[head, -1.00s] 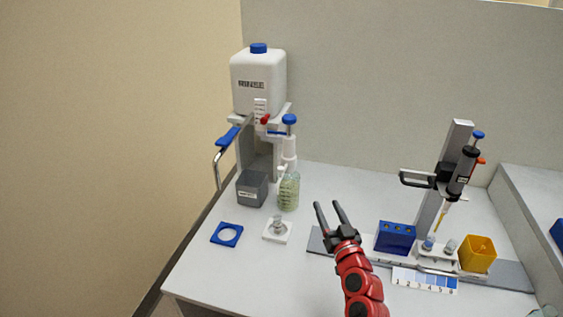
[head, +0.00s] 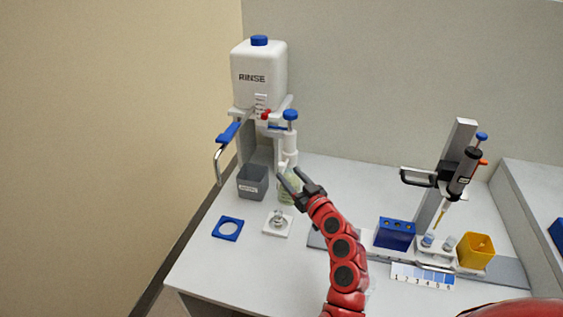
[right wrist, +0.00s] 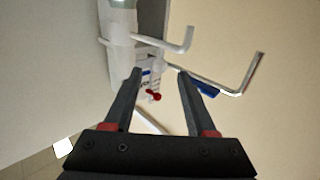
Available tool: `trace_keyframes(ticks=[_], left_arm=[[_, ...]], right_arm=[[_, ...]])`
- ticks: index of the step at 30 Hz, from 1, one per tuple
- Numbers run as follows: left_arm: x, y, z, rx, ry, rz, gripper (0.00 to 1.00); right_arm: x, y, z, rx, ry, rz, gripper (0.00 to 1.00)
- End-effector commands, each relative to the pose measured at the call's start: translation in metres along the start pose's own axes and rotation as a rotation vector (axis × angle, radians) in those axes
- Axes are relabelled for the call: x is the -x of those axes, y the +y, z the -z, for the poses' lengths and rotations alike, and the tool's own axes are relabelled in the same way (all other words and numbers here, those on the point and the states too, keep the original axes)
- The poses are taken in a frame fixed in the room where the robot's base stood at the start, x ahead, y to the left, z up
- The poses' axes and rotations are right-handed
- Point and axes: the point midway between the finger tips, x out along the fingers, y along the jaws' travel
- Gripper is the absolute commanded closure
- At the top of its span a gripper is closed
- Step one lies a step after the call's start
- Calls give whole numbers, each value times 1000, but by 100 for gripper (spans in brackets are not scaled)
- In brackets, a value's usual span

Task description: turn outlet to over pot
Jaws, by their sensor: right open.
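The rinse stand holds a white RINSE tank (head: 258,78). A bent metal outlet tube (head: 217,165) with a blue lever (head: 229,132) sticks out on its left; the blue lever also shows in the right wrist view (right wrist: 204,88). A grey labelled bin (head: 252,182) stands below the tank. I cannot tell which is the pot. My right gripper (head: 289,173) is open and empty, in front of the jar. A red knob (right wrist: 154,96) shows between its fingers. My left gripper is not in view.
A blue rack (head: 395,234), a pipette stand (head: 456,150) and a yellow cup (head: 476,250) stand on the right. A dispenser with a blue top (head: 290,116) stands by the tank.

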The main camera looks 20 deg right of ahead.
Motion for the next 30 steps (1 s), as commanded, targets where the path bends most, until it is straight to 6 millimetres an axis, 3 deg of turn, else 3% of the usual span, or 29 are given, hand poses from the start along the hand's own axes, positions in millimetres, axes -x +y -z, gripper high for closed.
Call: trace_keyframes(ticks=[3, 9, 23, 24, 30], left_arm=[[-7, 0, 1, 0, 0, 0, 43], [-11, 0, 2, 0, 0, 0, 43], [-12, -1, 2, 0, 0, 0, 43], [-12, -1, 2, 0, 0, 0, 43], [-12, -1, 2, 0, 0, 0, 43]], right_arm=[[-22, -1, 3, -1, 1, 3, 44], [-47, 0, 3, 0, 3, 1, 44], [-58, 0, 0, -1, 2, -2, 44], [-58, 0, 1, 0, 2, -1, 45], [-58, 0, 0, 0, 2, -1, 81]])
